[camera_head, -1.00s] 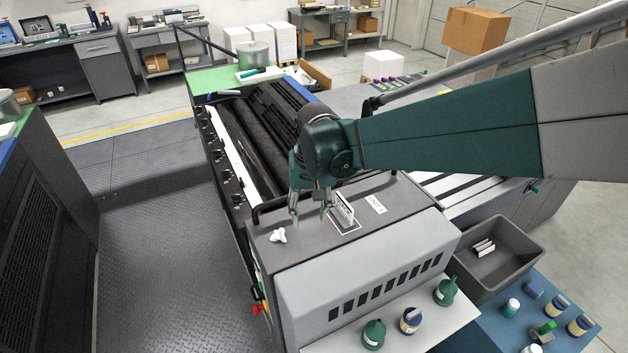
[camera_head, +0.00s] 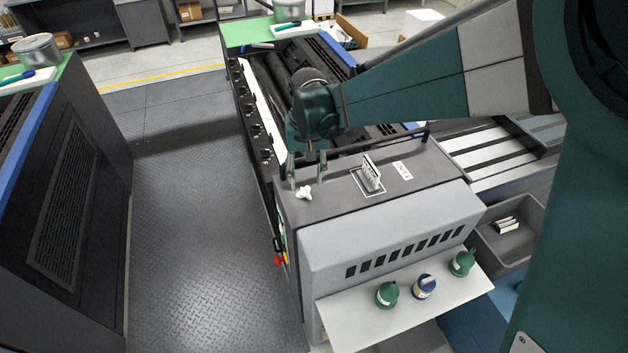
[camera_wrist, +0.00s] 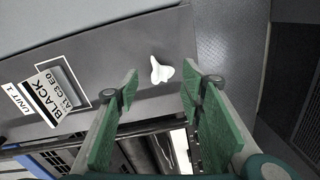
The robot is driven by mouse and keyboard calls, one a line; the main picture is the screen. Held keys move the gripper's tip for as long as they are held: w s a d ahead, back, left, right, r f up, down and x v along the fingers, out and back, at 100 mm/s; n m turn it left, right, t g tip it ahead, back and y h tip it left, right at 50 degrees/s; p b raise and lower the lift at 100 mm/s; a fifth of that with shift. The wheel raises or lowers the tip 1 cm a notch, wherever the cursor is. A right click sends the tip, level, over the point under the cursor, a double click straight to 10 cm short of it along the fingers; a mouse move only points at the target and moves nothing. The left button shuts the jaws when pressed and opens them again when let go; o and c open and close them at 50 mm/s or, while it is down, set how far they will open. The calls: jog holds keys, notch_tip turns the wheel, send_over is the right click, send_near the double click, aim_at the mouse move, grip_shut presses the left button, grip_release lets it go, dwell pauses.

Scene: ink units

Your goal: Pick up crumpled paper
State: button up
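The crumpled paper (camera_head: 304,193) is a small white lump on the dark top of the ink unit, near its left edge. In the wrist view the crumpled paper (camera_wrist: 160,70) lies beyond the fingertips, roughly between their lines. My gripper (camera_head: 306,170) is above and just behind the paper in the head view, pointing down. In the wrist view the two green fingers of my gripper (camera_wrist: 162,88) are spread wide with nothing between them. The gripper does not appear to touch the paper.
A white label card (camera_head: 371,173) stands upright on the unit top (camera_head: 335,187), right of the paper. A thin rail (camera_head: 405,136) runs along the top's back edge. Several ink bottles stand on the white shelf (camera_head: 340,323) in front. A grey bin (camera_head: 530,215) is at right.

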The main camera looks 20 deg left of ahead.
aim_at(305, 195)
jog(key=shift+f, duration=1.2)
jog(key=shift+f, duration=0.1)
jog(key=shift+a+f, duration=0.2)
jog(key=shift+f, duration=2.3)
jog(key=shift+c, duration=0.7)
jog(key=c, duration=0.5)
